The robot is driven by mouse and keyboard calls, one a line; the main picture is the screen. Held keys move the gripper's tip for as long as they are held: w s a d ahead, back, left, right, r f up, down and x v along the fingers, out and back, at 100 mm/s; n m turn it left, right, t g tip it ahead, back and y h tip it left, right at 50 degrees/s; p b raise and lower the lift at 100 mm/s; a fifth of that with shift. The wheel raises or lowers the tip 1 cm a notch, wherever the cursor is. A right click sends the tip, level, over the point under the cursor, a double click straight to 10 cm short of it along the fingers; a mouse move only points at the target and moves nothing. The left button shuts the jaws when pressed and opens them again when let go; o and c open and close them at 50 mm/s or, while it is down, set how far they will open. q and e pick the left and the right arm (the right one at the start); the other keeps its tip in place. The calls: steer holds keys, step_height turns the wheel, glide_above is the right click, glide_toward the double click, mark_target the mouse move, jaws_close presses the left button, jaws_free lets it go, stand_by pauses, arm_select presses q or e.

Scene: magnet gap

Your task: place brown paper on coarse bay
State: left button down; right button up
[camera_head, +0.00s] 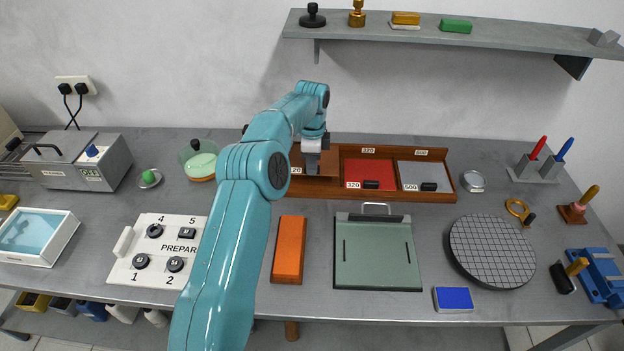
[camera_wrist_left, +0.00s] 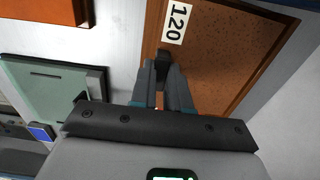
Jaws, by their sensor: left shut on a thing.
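The brown paper (camera_head: 329,164) lies in the left bay of the wooden tray, partly hidden by my left arm. In the left wrist view the brown paper (camera_wrist_left: 232,55) is a speckled brown sheet beside the label 120 (camera_wrist_left: 175,23). My left gripper (camera_head: 312,170) is over the front of this bay. In the left wrist view my left gripper (camera_wrist_left: 163,72) is shut on the small black tab (camera_wrist_left: 165,56) of the brown paper. I cannot tell whether the paper rests on the bay floor or is slightly raised. My right gripper is not in view.
The wooden tray (camera_head: 402,198) also has a bay with red paper (camera_head: 368,168) and one with grey paper (camera_head: 415,170). An orange block (camera_head: 289,248), a green board (camera_head: 376,255) and a round gridded plate (camera_head: 490,250) stand in front. A shelf (camera_head: 480,35) hangs above.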

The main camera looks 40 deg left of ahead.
mark_target(313, 186)
arm_select(q)
steer(key=shift+w+f, duration=0.1)
steer(key=shift+f, duration=2.4)
steer(key=shift+f, duration=0.2)
steer(key=c, duration=1.1)
jaws_free()
step_height(313, 186, up, 12)
steer(key=shift+r+p, duration=0.25)
steer(key=shift+p, duration=0.25)
